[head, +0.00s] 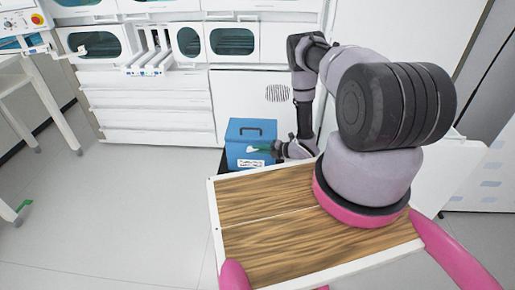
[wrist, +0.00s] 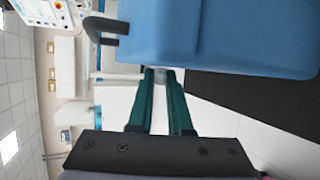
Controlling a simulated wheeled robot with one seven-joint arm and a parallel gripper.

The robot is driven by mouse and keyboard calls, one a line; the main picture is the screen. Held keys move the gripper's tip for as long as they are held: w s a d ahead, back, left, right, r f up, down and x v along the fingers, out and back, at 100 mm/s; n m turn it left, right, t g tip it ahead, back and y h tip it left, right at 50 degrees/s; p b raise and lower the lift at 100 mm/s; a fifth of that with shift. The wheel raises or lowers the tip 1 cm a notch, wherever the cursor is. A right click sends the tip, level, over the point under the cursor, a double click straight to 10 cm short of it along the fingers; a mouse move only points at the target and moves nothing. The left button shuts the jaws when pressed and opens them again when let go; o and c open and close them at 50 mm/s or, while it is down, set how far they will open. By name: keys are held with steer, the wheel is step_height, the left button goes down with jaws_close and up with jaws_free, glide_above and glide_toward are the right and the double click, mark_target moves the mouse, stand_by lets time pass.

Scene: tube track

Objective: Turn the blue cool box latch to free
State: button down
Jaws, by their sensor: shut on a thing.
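The blue cool box (head: 238,133) stands on a dark mat by the white cabinets, with a dark handle on its lid and a white label on its front. It also fills the top of the wrist view (wrist: 230,35), turned sideways. My gripper (head: 257,149) reaches the box front from the right. In the wrist view its two green fingers (wrist: 162,75) are nearly parallel, with their tips at the box. A small pale grey piece, the latch (wrist: 160,77), is between the tips. Its far end and exact turn are hidden by the fingers and box.
A white-rimmed wooden tray top (head: 265,235) lies in front of me, under my arm. White cabinets with oval windows (head: 235,42) line the back wall. A white table (head: 18,85) stands at the left. The floor (head: 130,200) between them is clear.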

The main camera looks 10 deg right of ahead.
steer(key=shift+d+f+m+t+y, duration=0.1)
steer(key=shift+f+m+t+y, duration=0.3)
steer(key=shift+t+y, duration=0.25)
steer(key=shift+d+f+m+t+y, duration=0.1)
steer(key=shift+f+m+t+y, duration=0.3)
steer(key=shift+y, duration=0.45)
steer(key=shift+a, duration=0.1)
steer(key=c, duration=0.8)
jaws_free()
steer(key=shift+c, duration=0.2)
steer(key=shift+s, duration=0.1)
steer(key=v, duration=1)
steer(key=shift+s+d+f, duration=0.2)
steer(key=shift+s+d, duration=0.05)
steer(key=shift+d, duration=0.05)
steer(key=shift+d, duration=0.15)
